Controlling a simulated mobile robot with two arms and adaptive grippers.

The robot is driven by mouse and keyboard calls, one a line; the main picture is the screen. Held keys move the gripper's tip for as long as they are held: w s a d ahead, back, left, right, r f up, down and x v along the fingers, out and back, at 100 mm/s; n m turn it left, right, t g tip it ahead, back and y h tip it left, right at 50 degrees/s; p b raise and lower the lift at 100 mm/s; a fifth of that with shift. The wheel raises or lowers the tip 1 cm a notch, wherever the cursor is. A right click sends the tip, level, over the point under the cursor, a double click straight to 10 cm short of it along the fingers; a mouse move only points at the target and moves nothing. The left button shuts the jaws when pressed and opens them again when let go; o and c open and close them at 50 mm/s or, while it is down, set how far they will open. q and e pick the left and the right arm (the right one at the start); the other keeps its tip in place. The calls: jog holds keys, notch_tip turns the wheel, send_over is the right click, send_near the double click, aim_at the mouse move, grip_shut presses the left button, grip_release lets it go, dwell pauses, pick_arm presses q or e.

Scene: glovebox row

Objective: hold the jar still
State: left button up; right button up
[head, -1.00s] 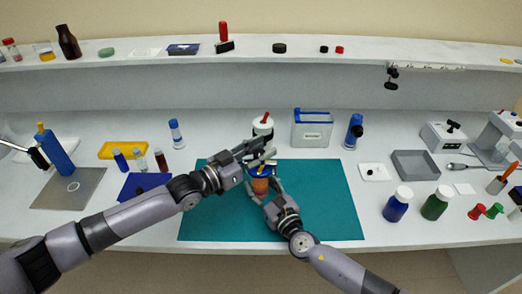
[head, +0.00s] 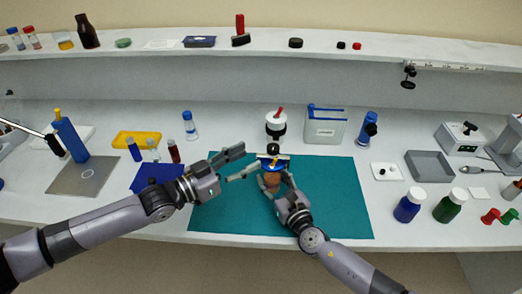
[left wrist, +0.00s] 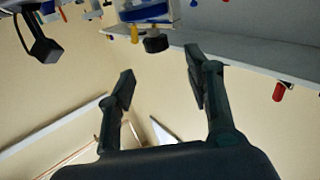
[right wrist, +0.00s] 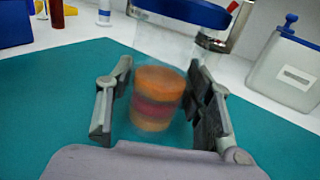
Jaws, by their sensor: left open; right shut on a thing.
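The jar (right wrist: 158,98) is clear, with orange and dark red layers inside and a blue lid (right wrist: 190,12). In the head view the jar (head: 271,178) stands upright over the teal mat (head: 330,205). My right gripper (head: 277,186) is shut on its lower part, one finger on each side. A metal piece (right wrist: 238,28) shows beside the lid; I cannot tell whether it touches. My left gripper (head: 251,162) is open and empty, just left of the lid. The left wrist view shows its fingers (left wrist: 160,80) spread with nothing between them.
A white-and-black container (head: 276,124) with a red tip stands just behind the jar. A grey bin (head: 324,127) with a blue top is behind right. Blue (head: 407,207) and green (head: 449,207) bottles stand right of the mat. The mat's right half is clear.

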pick_arm(q)
jog(key=v, duration=0.3)
dwell(0.6)
pick_arm(e)
jog(key=o, duration=1.6)
jog(key=shift+c, duration=0.2)
